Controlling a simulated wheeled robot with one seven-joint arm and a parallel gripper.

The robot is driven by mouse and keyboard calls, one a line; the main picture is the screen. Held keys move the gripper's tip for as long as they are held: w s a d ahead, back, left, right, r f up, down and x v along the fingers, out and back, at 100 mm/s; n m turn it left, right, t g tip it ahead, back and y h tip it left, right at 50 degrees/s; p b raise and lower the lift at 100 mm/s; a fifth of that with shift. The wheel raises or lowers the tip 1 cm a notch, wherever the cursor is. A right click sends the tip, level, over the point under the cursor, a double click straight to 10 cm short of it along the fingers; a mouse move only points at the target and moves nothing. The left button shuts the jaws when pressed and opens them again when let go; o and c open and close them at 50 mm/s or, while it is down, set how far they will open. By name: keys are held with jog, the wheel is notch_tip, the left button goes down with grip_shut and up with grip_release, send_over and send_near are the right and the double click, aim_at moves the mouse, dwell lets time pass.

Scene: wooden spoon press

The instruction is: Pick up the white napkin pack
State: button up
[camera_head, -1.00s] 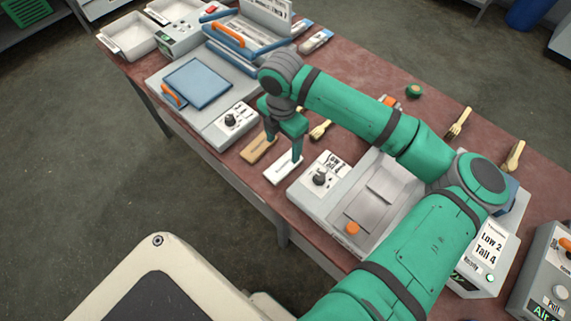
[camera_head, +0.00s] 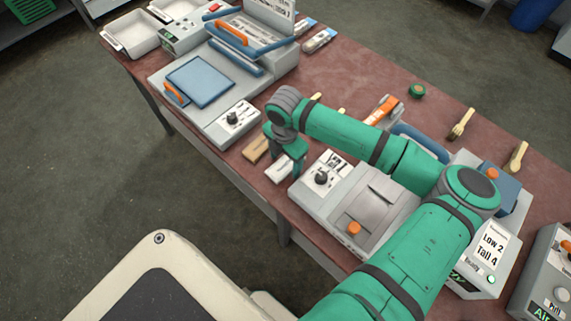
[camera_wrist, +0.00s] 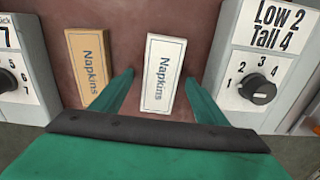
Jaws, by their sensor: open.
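The white napkin pack (camera_head: 279,168) lies flat on the table near its front edge. In the wrist view the white pack (camera_wrist: 162,72) shows its "Napkins" label and lies between and just beyond my fingers. My gripper (camera_head: 283,167) is open over the white pack, pointing down, and partly hides it in the head view. In the wrist view my gripper (camera_wrist: 160,90) has one finger on each side of the pack's near end, with nothing held. A brown napkin pack (camera_head: 256,148) lies just left of the white one, and also shows in the wrist view (camera_wrist: 90,62).
A grey machine with a dial (camera_head: 322,178) stands close right of the white pack. Another machine with a blue lid (camera_head: 200,82) stands to the left. Wooden utensils (camera_head: 462,124) and a small green round item (camera_head: 417,91) lie at the back right.

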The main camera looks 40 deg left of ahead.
jog(key=c, duration=1.1)
jog(key=shift+c, duration=0.2)
jog(key=shift+r, duration=0.15)
